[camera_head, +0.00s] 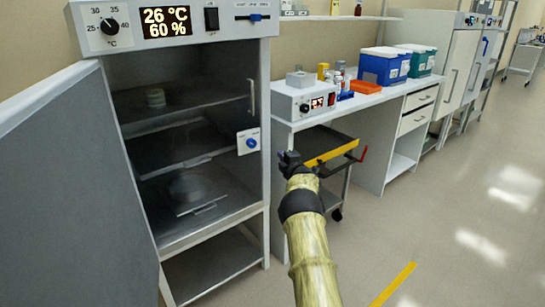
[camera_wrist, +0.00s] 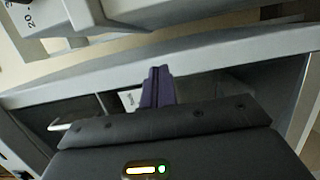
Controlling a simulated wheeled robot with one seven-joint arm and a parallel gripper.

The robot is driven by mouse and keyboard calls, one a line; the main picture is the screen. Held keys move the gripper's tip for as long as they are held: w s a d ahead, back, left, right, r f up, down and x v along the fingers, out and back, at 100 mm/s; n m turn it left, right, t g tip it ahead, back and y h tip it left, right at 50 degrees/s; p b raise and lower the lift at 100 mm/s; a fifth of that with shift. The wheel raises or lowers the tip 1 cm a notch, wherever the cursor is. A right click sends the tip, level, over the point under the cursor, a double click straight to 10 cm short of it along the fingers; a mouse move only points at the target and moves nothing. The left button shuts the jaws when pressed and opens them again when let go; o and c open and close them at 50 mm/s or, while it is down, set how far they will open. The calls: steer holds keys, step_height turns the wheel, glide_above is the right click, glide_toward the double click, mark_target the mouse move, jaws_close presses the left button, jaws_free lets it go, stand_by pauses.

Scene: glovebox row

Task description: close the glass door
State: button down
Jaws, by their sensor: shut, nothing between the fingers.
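The incubator cabinet (camera_head: 267,75) stands at the left, its solid outer door (camera_head: 65,190) swung open to the left. The glass door (camera_head: 180,120) shows as a dark clear pane across the front of the chamber, with a vertical handle (camera_head: 251,97) near its right edge. It looks flush or nearly so; I cannot tell whether a small gap is left. A white plate with a blue knob (camera_head: 250,143) sits below the handle. My gripper (camera_head: 290,157) is shut and empty, right of the cabinet front, apart from the handle. Its fingers (camera_wrist: 157,88) also show in the wrist view.
A white bench (camera_head: 345,105) with a small instrument (camera_head: 305,100), an orange tray (camera_head: 365,86) and blue (camera_head: 383,68) and green boxes stands to the right. A cart with a yellow edge (camera_head: 330,154) is behind my gripper.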

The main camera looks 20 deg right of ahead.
steer(key=shift+s+d, duration=0.5)
steer(key=shift+d, duration=0.35)
steer(key=s+a+r+m+g+h, duration=0.2)
steer(key=s+m+g, duration=0.1)
steer(key=s+m, duration=0.3)
steer(key=s+a+r+m+g+h, duration=0.1)
steer(key=s+a+m+g+h, duration=0.15)
steer(key=s+m, duration=0.35)
steer(key=s+a+f+m+g+y, duration=0.1)
steer(key=s+a+f+m+g, duration=0.1)
steer(key=s+a, duration=0.5)
steer(key=s+a+f+m+g+y, duration=0.1)
steer(key=s+a+g, duration=0.3)
steer(key=s, duration=1.5)
steer(key=s+a+f+m+g+y, duration=0.1)
steer(key=s+a+f+m+g, duration=0.1)
steer(key=s+a, duration=0.7)
steer(key=s+m+g, duration=0.1)
steer(key=s+g, duration=0.1)
steer(key=s, duration=0.2)
steer(key=shift+s+a+f+m, duration=0.25)
steer(key=shift+a+f+m, duration=0.05)
steer(key=shift+a+m, duration=0.1)
